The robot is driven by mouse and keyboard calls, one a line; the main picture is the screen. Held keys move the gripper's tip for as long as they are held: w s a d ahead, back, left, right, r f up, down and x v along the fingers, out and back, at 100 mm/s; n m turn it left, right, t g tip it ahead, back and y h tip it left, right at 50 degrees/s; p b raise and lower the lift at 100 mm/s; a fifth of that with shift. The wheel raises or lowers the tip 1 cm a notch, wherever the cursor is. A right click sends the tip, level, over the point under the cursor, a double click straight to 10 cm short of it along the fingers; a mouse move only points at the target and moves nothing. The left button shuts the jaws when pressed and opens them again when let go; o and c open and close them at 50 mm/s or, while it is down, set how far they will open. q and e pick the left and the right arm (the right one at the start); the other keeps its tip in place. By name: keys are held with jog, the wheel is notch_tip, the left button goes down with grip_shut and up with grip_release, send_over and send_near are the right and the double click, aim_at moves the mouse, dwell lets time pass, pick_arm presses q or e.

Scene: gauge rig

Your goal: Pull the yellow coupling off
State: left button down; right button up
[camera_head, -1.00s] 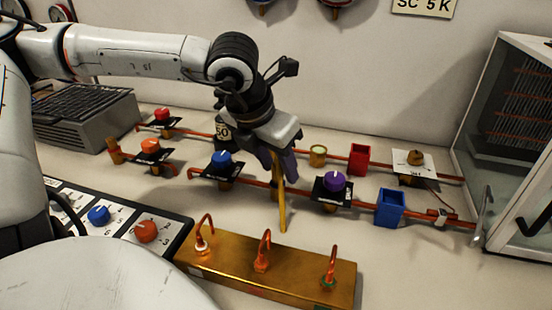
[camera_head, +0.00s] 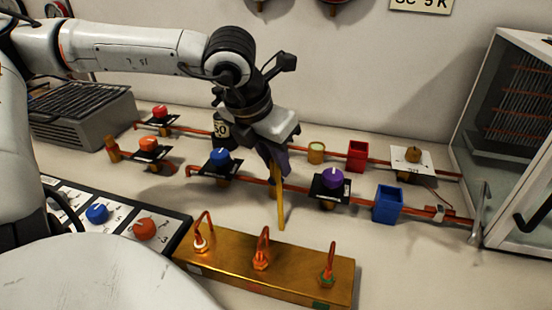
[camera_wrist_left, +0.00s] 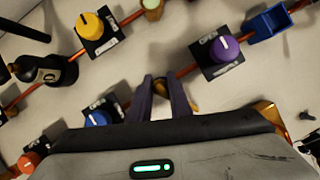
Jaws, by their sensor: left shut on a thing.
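My left gripper (camera_head: 277,168) reaches down over the front pipe (camera_head: 258,181), between the blue knob and the purple knob. Its dark purple fingers (camera_wrist_left: 163,88) are shut on a yellow part, which I take for the yellow coupling (camera_head: 280,207). In the head view it shows as a narrow yellow piece hanging below the fingertips, behind the brass block. My right gripper is not in view.
Close by are the blue knob (camera_head: 220,156), the purple knob (camera_head: 333,177) and a blue open box (camera_head: 388,204). A brass block (camera_head: 215,266) with copper hooks stands in front. A yellow knob (camera_wrist_left: 90,25) shows in the wrist view. A glass-fronted cabinet (camera_head: 520,150) stands at right.

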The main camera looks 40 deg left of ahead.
pick_arm(q)
jog(key=shift+r, duration=0.15)
jog(key=shift+r+p, duration=1.1)
jog(key=shift+r, duration=1.25)
